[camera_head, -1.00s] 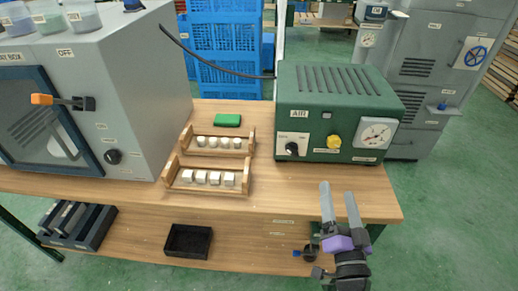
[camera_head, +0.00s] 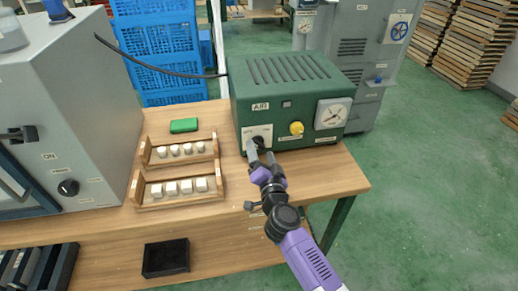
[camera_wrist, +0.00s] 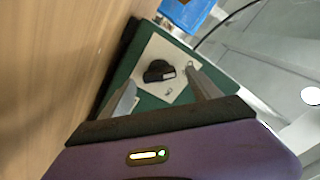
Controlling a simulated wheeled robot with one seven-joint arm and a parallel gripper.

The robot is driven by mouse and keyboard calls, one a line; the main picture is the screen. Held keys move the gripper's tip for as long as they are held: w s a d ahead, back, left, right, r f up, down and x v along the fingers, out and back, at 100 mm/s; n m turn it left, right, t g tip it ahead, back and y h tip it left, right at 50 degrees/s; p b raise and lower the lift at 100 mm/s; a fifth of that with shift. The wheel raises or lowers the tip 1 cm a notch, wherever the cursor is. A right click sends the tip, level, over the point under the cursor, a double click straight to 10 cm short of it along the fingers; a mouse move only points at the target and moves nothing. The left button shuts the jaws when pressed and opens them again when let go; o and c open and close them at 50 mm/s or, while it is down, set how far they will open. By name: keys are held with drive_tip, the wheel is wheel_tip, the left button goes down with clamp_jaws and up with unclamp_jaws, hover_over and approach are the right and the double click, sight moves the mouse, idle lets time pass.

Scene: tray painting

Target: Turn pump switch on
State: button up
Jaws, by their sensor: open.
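The green pump box (camera_head: 290,85), labelled AIR, stands on the wooden bench. Its black rotary switch (camera_head: 259,143) sits on a white plate at the lower left of the front face. The switch also shows in the wrist view (camera_wrist: 158,71), with a pale mark on it, in front of the fingers. My gripper (camera_head: 260,155) is open, its two grey fingers pointing at the switch from the front. In the wrist view, the fingers (camera_wrist: 160,95) are on either side of the knob's line. Whether they touch it I cannot tell.
A yellow knob (camera_head: 296,128) and a round gauge (camera_head: 333,114) are on the same face, right of the switch. Wooden racks of white blocks (camera_head: 180,189) and a green block (camera_head: 184,125) lie left. A grey cabinet (camera_head: 80,110) stands far left.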

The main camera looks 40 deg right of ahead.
drive_tip(key=shift+x, duration=1.2)
drive_tip(key=shift+s, duration=0.1)
drive_tip(key=c, duration=1.4)
drive_tip(key=shift+o, duration=0.2)
